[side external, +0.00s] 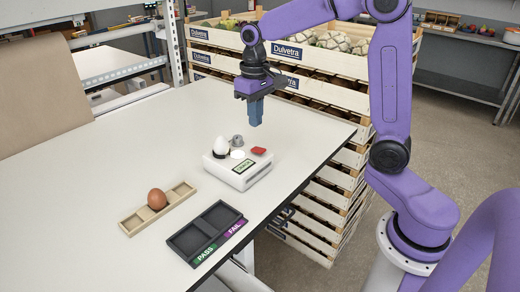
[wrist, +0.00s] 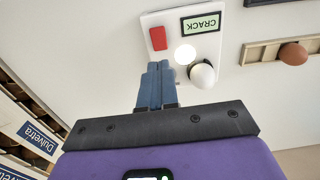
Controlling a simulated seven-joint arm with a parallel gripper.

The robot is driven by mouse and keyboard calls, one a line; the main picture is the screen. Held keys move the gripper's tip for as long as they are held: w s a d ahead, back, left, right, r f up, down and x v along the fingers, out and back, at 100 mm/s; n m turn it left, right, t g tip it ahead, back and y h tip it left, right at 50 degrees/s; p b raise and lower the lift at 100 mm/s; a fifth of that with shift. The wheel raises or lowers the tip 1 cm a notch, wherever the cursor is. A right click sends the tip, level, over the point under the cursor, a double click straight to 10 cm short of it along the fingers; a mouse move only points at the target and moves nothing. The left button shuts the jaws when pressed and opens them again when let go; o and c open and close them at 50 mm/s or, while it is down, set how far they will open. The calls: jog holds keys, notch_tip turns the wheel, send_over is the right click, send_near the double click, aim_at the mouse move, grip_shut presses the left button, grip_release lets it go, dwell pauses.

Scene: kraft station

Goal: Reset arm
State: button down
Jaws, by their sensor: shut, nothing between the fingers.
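My gripper (side external: 255,112) is shut and empty. It hangs above the white table, behind and a little above the white testing device. In the wrist view my gripper's blue fingers (wrist: 157,68) are pressed together, and the device (wrist: 181,45) lies beyond their tips. The device (side external: 238,176) has a red button, a lit white disc and a green display that reads CRACK in the wrist view. A white egg (side external: 221,145) stands upright in a dark cup on the device, and it also shows in the wrist view (wrist: 202,75).
A wooden tray (side external: 132,222) holds a brown egg (side external: 156,199) in its middle compartment. A dark tray (side external: 228,212) marked PASS and FAIL is empty. Stacked Dulvetra crates (side external: 342,66) stand beyond the table's edge.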

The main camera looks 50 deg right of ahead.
jog(key=shift+s+a, duration=0.25)
jog(key=s+a+f+n, duration=0.2)
jog(key=s+n, duration=0.4)
jog(key=s, duration=0.7)
jog(key=s+a+f+n, duration=0.2)
jog(key=s+n, duration=0.4)
jog(key=s, duration=0.7)
jog(key=shift+s+a+f+n, duration=0.15)
jog(key=shift+s+f+n, duration=0.15)
jog(key=shift+s+f, duration=0.1)
